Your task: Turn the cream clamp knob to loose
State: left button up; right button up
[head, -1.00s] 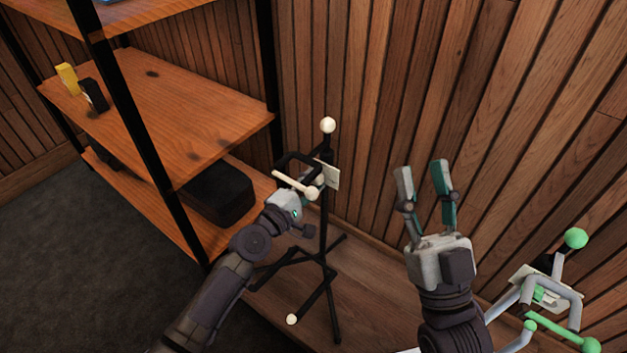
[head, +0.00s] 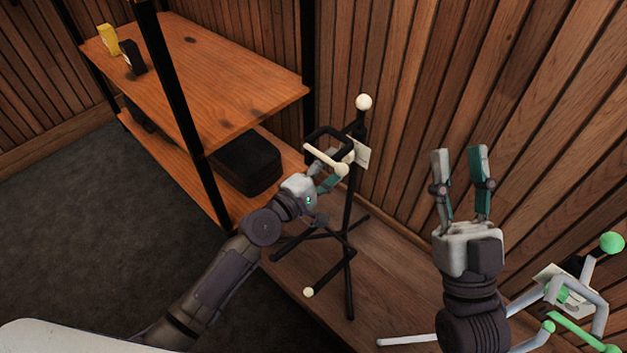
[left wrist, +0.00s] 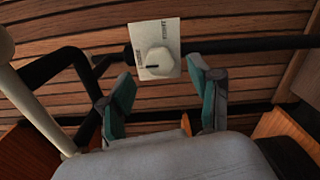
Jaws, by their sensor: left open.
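The cream clamp knob (left wrist: 158,61) shows in the left wrist view on a small cream plate (left wrist: 170,28), with lettering too small to read. The plate also shows in the head view (head: 361,154), on a black stand (head: 348,210) with cream ball tips. My left gripper (left wrist: 160,76) is open, its fingertips on either side of the knob in the picture and apart from it. In the head view my left gripper (head: 328,178) is at the stand's clamp, partly hidden by the cream-tipped bar. My right gripper (head: 461,150) is raised, open and empty, right of the stand.
A wooden shelf unit (head: 210,80) with black posts stands left of the stand. It holds a yellow box (head: 108,40), a small black box (head: 133,57) and a black case (head: 248,163). A grey stand with green tips (head: 611,243) is at the right. The slatted wall is close behind.

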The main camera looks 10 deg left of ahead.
pick_arm(q)
jog(key=v, duration=0.8)
